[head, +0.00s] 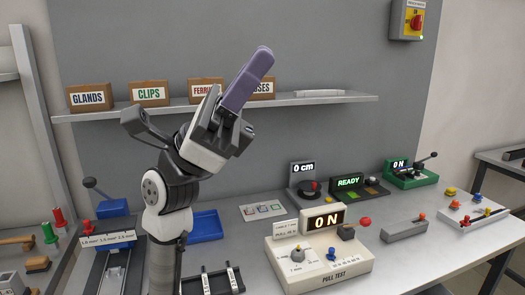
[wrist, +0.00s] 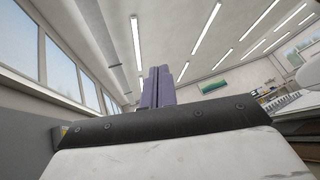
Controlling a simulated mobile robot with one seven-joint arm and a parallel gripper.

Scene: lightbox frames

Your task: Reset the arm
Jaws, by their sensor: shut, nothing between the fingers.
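My gripper (head: 262,58) is raised high above the bench, in front of the shelf, with its purple fingers pointing up and to the right in the head view. The fingers lie together and hold nothing. In the wrist view the purple fingers of my gripper (wrist: 158,72) also stand side by side, with ceiling lights and windows behind them. My arm is bent upward and hides part of the shelf and its boxes.
A shelf (head: 335,97) holds labelled boxes, including GLANDS (head: 90,96) and CLIPS (head: 149,93). Below, the bench carries a white PULL TEST device (head: 330,275), a READY unit (head: 350,184), a green lever device (head: 408,178), a blue tray (head: 207,226) and a grey connector block (head: 404,230).

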